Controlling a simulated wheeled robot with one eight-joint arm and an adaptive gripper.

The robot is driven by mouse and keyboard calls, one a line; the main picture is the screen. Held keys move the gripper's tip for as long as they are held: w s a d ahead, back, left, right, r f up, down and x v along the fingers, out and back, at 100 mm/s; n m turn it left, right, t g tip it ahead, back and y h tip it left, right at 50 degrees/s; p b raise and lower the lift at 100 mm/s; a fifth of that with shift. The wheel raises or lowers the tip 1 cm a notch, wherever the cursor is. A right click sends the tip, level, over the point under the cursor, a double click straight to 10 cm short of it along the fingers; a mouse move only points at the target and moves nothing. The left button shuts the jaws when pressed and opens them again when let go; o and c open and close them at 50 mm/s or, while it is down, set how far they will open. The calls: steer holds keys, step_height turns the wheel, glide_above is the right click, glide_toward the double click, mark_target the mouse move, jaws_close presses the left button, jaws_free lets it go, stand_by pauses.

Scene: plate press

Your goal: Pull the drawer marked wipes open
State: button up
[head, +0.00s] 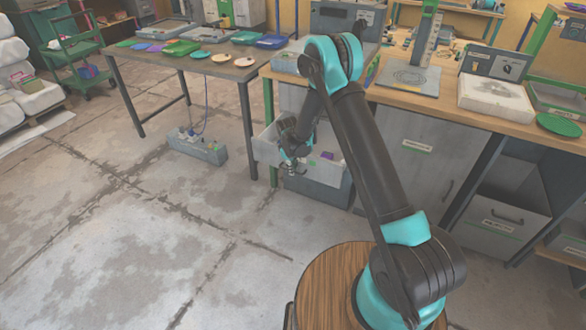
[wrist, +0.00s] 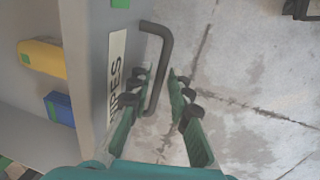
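The drawer marked wipes stands pulled out under the bench in the head view; its pale front and side (head: 268,153) show left of my gripper (head: 294,170). In the wrist view the grey drawer front (wrist: 98,40) carries a label (wrist: 116,75) of which "IPES" can be read. Its dark bar handle (wrist: 163,60) lies between the two fingers of my gripper (wrist: 160,95), closer to the left finger. The fingers are apart, with a gap between the handle and the right finger. Whether the left finger touches the handle is unclear.
A yellow item (wrist: 43,58) and a blue item (wrist: 60,107) lie inside the open drawer. A dark grey bin (head: 330,187) stands below it. A grey box with a cable (head: 197,148) sits on the floor to the left. The floor in front is clear.

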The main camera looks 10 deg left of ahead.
step_height(320, 180, up, 12)
steer(key=s, duration=0.2)
steer(key=shift+a, duration=0.4)
steer(key=shift+d, duration=0.1)
stand_by(0.4)
steer(key=s+d+r+m, duration=0.4)
steer(key=s+d+r, duration=0.2)
steer(key=d, duration=0.4)
steer(key=s+d+r+m, duration=0.3)
steer(key=s+d+r, duration=0.35)
steer(key=d, duration=0.25)
steer(key=s+d+m+t, duration=0.1)
steer(key=s+d+m, duration=0.2)
steer(key=s, duration=0.6)
steer(key=s+d+m+t, duration=0.1)
steer(key=s+d+m, duration=0.3)
steer(key=s+d, duration=0.4)
steer(key=s, duration=0.2)
steer(key=shift+s+y, duration=0.3)
steer(key=shift+y, duration=0.1)
